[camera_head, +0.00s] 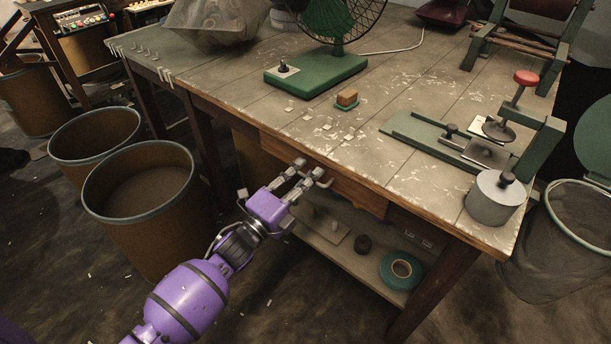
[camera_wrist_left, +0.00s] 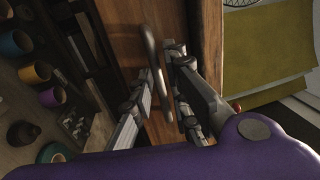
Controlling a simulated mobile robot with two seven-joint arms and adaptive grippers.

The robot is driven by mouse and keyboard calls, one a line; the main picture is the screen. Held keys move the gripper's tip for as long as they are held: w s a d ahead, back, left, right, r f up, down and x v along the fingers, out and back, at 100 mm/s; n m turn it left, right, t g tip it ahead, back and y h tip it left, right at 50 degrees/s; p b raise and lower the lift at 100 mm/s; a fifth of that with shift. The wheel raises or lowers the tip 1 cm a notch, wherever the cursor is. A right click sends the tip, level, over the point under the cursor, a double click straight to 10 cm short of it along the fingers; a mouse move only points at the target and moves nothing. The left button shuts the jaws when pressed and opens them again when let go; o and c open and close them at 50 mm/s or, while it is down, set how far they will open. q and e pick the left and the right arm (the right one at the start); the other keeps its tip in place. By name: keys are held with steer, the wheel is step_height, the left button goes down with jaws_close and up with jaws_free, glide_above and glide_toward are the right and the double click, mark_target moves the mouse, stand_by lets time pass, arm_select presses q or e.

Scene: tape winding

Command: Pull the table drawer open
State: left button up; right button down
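The table drawer (camera_head: 345,187) has a brown wooden front under the near edge of the worn work table (camera_head: 225,92). It looks closed, roughly flush with the table edge. My left gripper (camera_head: 311,170) is at the drawer front, reaching up from the lower left. In the left wrist view the drawer's curved metal handle (camera_wrist_left: 151,48) stands between the two fingers of my left gripper (camera_wrist_left: 163,75). The fingers are apart, one on each side of the handle, with a gap showing. Whether either finger touches the handle is unclear. My right gripper is not in view.
A shelf (camera_head: 340,248) below holds a teal tape roll (camera_head: 401,270). Two bins (camera_head: 140,210) (camera_head: 95,140) stand left of the table. A green fan (camera_head: 318,75), an orange block (camera_head: 347,97) and a green press (camera_head: 440,140) are on top. A mesh bin (camera_head: 565,240) stands at right.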

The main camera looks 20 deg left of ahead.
arm_select(q)
jaws_close()
steer(key=shift+s, duration=0.1)
